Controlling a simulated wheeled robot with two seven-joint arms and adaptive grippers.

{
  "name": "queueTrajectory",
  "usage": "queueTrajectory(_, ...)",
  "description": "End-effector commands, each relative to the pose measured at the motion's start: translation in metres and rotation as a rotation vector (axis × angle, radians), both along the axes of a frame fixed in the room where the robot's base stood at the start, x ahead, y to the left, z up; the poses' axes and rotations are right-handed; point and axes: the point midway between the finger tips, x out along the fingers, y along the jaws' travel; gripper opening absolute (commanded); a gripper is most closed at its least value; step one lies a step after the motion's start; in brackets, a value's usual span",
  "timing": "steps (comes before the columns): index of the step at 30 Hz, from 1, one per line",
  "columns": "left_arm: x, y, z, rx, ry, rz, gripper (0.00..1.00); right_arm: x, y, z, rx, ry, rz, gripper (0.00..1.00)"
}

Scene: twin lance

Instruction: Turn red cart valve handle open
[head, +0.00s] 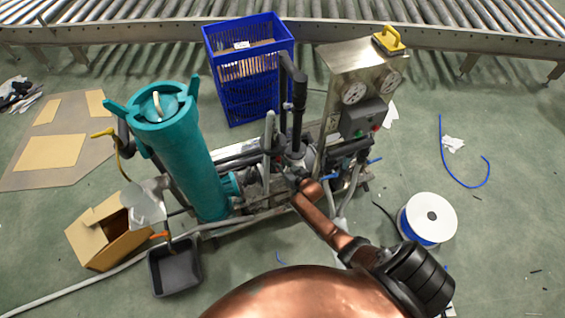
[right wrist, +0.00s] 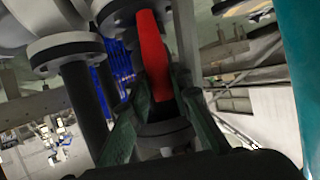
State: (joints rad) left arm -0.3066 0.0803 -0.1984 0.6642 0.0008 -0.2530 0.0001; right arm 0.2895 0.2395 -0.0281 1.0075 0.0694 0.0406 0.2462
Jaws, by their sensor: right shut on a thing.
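The red valve handle (right wrist: 152,50) shows in the right wrist view as a long red lever between the two dark green fingers of my right gripper (right wrist: 161,82). The right gripper is shut on it. In the head view my right gripper (head: 296,180) is small and dark at the end of the copper arm, in among the pipes of the cart (head: 245,207). The red handle cannot be made out there. The cart carries a teal filter vessel (head: 180,150) on its left and a steel gauge panel (head: 350,62) on its right. My left gripper is not in view.
A blue crate (head: 232,85) stands behind the cart. An open cardboard box (head: 98,250) and a black tray (head: 174,268) lie at front left. A white-and-blue spool (head: 426,220) is at right. A roller conveyor (head: 330,20) runs along the back.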

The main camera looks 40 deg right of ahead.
Motion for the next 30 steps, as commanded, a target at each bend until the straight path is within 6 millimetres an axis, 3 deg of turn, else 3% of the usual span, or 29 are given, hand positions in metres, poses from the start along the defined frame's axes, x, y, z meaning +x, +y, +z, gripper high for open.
queueTrajectory(20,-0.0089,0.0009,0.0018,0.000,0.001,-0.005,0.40,0.0000,0.0020,-0.0004,-0.067,0.019,0.001,0.00)
queueTrajectory(21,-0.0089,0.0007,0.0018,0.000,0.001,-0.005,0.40,0.0000,0.0020,-0.0004,-0.067,0.019,0.001,0.20)
queueTrajectory(30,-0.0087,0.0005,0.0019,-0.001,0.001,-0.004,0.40,0.0003,0.0023,0.0000,-0.066,0.018,0.002,0.37)
